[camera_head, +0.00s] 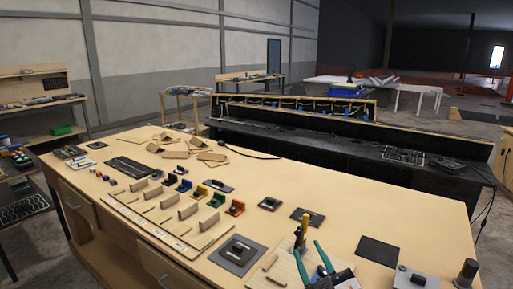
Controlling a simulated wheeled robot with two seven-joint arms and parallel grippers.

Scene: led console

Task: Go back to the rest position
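My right gripper (306,248) comes in at the bottom edge, right of the middle. Its two teal fingers stand apart with a gap between them, and I see nothing held in the gap. It is over the front part of the wooden workbench (335,190), above or near a light wooden board. A yellow and black upright tool (302,229) stands just beyond the fingertips; I cannot tell whether they touch it. My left gripper is not in view.
Coloured small holders (217,200) stand in a row on the bench, by wooden slotted strips (160,222). A dark square plate (238,254) lies left of the gripper, a black mat (378,251) right. A grey box (412,280) is at the front right. The bench's far right is clear.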

